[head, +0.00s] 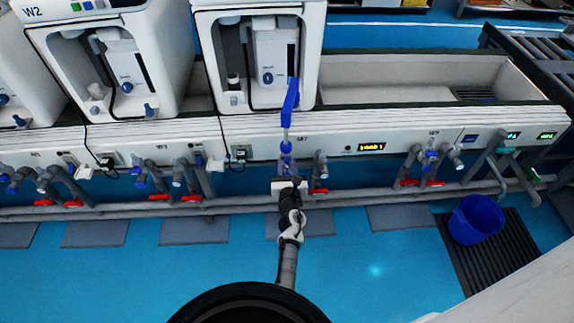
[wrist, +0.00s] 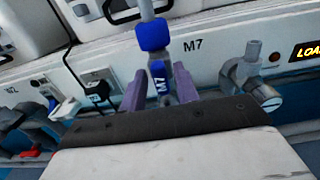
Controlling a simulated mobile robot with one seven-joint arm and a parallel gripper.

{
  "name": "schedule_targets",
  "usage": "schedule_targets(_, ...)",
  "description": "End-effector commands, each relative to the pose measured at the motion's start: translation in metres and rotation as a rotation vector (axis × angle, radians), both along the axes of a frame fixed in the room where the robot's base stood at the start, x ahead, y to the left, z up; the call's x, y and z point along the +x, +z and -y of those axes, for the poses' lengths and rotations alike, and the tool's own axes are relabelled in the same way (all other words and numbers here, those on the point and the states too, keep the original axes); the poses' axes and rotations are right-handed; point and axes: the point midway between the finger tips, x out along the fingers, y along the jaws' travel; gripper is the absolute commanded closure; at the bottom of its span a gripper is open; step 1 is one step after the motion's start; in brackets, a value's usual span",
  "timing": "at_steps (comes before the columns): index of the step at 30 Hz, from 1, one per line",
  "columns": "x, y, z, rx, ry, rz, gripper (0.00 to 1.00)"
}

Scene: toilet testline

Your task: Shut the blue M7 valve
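The blue M7 valve (wrist: 157,82) shows in the wrist view as a blue piece marked M7, below a blue collar (wrist: 153,35) on a grey pipe. A printed M7 label (wrist: 193,45) is on the white panel beside it. My gripper (wrist: 160,92) has its two purple fingers apart, one on each side of the blue piece. I cannot tell whether either finger touches it. In the head view my gripper (head: 288,180) is just below the blue fittings (head: 286,148) of that station, and my wrist hides the lower part.
A grey tap (wrist: 250,80) is close to the right of my gripper. Red-handled valves (head: 318,191) and pipes run along the bench front. A blue bucket (head: 476,220) stands on a dark grate at the right. The blue floor in front is mostly clear.

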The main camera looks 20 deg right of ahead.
Motion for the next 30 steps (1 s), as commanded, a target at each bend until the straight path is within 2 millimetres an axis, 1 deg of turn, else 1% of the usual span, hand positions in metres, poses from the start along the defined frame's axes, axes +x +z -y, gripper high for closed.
schedule_targets(1, 0.0001, 0.0001, 0.0, 0.0, 0.0, 0.0, 0.76)
schedule_targets(6, 0.0001, 0.0002, 0.0, 0.0, 0.0, 0.0, 0.98)
schedule_targets(7, 0.0001, 0.0002, 0.0, 0.0, 0.0, 0.0, 1.0)
schedule_targets(14, 0.0003, 0.0005, 0.0, 0.01, 0.0, 0.004, 1.0)
schedule_targets(20, 0.0004, 0.0009, 0.0003, 0.075, 0.0, 0.023, 1.0)
schedule_targets(26, 0.0005, 0.0011, 0.0008, 0.208, 0.001, 0.061, 1.0)
schedule_targets(30, 0.0006, 0.0014, 0.0013, 0.331, 0.001, 0.096, 1.0)
